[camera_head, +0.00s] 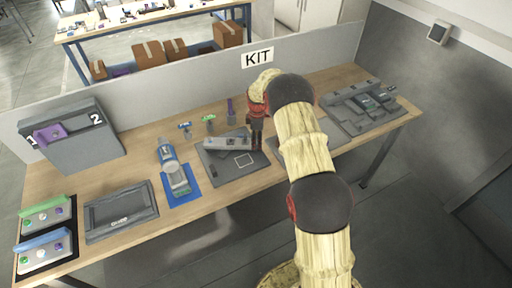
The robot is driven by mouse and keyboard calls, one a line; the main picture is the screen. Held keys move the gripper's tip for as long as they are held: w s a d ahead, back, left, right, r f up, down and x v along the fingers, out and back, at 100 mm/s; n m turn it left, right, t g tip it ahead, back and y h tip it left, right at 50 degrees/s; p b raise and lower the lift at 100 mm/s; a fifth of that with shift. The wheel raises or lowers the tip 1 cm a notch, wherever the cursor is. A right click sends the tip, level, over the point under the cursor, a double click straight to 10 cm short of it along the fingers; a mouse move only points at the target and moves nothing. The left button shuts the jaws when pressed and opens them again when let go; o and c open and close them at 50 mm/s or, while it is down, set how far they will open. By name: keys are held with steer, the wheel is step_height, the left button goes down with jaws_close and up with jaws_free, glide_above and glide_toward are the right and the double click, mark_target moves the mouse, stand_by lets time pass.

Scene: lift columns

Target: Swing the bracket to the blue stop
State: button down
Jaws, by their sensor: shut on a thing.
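A light grey bar, which looks like the bracket (222,143), lies across the far part of a dark grey plate (220,171) on the bench. A white square outline is marked on the plate in front of it. My gripper (256,147) points down at the bar's right end and is shut on it; the fingers and wrist hide the exact contact. A small blue-topped piece (185,126) stands behind the plate to the left. I cannot tell whether it is the blue stop.
Green-topped (208,118) and purple (231,108) pieces stand behind the plate. A blue-and-white device (174,171) on a blue mat is left of it, near a dark tray (121,213). A grey fixture (361,106) is right. A low partition (180,83) runs behind.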

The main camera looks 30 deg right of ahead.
steer(key=shift+w+d, duration=0.1)
steer(key=shift+w, duration=0.2)
steer(key=shift+r, duration=0.1)
steer(key=c, duration=1.5)
jaws_free()
steer(key=o, duration=0.3)
steer(key=shift+w+d, duration=0.1)
steer(key=shift+w, duration=0.05)
steer(key=shift+o, duration=1.2)
step_height(320, 180, up, 12)
